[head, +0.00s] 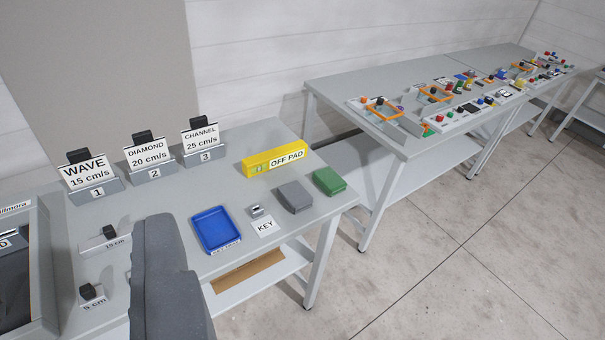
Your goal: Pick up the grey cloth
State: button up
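The grey cloth (294,196) is a small folded pad lying flat near the right end of the near table, in front of the yellow OFF PAD bar. A similar green cloth (329,181) lies just to its right. My gripper (165,270) shows as a dark grey form at the bottom, left of the grey cloth and apart from it in the picture. Its fingertips cannot be told apart, so its opening is unclear. Nothing covers the grey cloth.
Left of the cloth are a small KEY block (257,210) and a blue tray (216,230). The yellow bar (275,158) and three sign holders (148,158) stand behind.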

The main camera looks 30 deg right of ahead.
aim_at(296, 198)
jog(key=z, duration=0.15)
jog(key=i, duration=1.25)
jog(key=z, duration=0.15)
